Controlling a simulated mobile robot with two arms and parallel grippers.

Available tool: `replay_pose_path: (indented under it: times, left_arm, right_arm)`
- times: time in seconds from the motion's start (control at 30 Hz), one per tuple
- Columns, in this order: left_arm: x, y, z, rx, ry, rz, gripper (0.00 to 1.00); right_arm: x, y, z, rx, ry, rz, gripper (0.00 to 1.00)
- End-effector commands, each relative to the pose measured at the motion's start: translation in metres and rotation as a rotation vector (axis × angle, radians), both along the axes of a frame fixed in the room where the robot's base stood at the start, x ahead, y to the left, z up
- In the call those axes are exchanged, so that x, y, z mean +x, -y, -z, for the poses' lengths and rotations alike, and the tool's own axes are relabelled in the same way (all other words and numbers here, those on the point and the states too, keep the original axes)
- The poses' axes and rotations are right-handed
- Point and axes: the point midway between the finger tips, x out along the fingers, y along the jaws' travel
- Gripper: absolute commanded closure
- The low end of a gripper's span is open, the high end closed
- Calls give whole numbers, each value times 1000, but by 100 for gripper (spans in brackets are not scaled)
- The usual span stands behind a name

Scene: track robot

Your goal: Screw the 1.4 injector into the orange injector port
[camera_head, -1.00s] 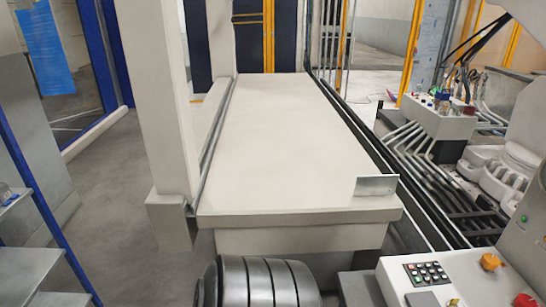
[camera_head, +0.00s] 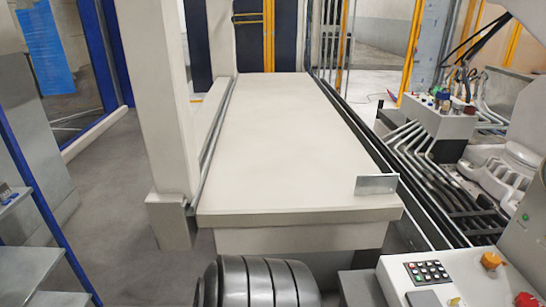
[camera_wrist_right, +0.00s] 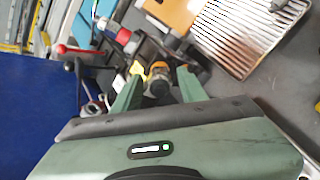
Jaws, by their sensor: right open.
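In the right wrist view my right gripper (camera_wrist_right: 158,78) has its two green fingers apart. A short dark round part with an orange-yellow band (camera_wrist_right: 158,72) shows between and just beyond the fingertips. I cannot tell whether it is the injector or the orange port, or whether a finger touches it. No label such as 1.4 is readable. Neither gripper shows in the head view, and I cannot make out the injector there.
The wrist view shows a ribbed metal plate (camera_wrist_right: 250,38), an orange-brown block (camera_wrist_right: 172,12), red-knobbed parts (camera_wrist_right: 123,36) and a blue surface (camera_wrist_right: 38,115). The head view shows a long pale bench (camera_head: 285,140), a connector box (camera_head: 440,118) and a button panel (camera_head: 430,270).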

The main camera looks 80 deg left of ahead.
Motion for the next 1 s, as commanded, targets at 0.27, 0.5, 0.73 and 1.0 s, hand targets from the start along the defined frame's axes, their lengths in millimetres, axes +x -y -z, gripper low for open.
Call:
replay_pose_path:
  times: [0.27,0.5,0.73,1.0]
  left_arm:
    - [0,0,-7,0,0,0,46]
    - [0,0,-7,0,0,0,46]
    - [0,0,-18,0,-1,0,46]
    - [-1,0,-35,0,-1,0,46]
  right_arm:
    - [0,0,-1,23,-205,-207,58]
    - [0,0,0,24,-211,-211,58]
    - [0,-1,-3,46,-393,-396,58]
    - [0,-1,-3,76,-673,-676,58]
